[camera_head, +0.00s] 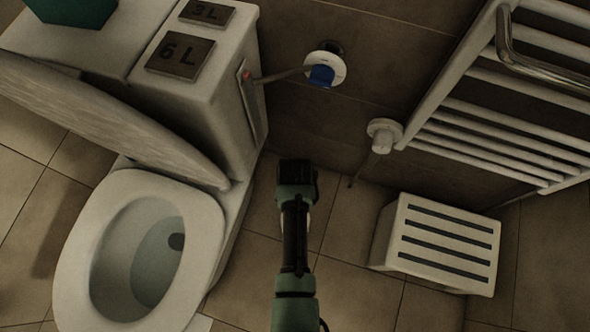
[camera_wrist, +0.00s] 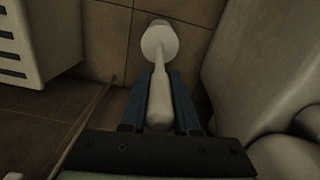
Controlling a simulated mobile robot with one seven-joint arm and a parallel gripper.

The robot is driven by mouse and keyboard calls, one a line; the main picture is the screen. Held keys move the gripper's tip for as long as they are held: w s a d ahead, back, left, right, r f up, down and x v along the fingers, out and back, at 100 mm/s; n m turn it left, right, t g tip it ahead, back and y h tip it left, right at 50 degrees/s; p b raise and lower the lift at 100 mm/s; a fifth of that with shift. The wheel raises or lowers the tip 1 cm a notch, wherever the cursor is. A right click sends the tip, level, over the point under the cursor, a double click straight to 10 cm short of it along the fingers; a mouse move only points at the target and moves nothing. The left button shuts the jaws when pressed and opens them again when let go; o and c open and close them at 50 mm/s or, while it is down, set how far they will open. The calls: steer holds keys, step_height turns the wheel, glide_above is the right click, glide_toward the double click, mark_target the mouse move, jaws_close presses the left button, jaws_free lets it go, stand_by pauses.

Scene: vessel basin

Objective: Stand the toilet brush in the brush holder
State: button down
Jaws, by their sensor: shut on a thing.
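My gripper (camera_wrist: 163,78) shows in the wrist view with its two blue fingers closed on the pale handle of the toilet brush (camera_wrist: 159,98). The handle runs away from the gripper to a round white end (camera_wrist: 160,42) over the floor tiles. I cannot tell whether that round part belongs to the brush or is the brush holder. In the head view my gripper (camera_head: 297,180) points down between the toilet and the white stool, and my arm hides most of the brush. No separate brush holder can be made out.
The toilet (camera_head: 72,250) stands at left with its lid raised. A white slatted stool (camera_head: 445,245) stands at right, below a white towel radiator (camera_head: 480,110). A wall valve (camera_head: 383,135) sticks out above. Tiled floor (camera_head: 350,295) is clear between toilet and stool.

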steer(key=shift+f, duration=0.25)
steer(key=c, duration=0.6)
jaws_free()
step_height(320, 180, up, 13)
steer(key=p, duration=0.6)
steer(key=shift+w, duration=0.1)
stand_by(0.3)
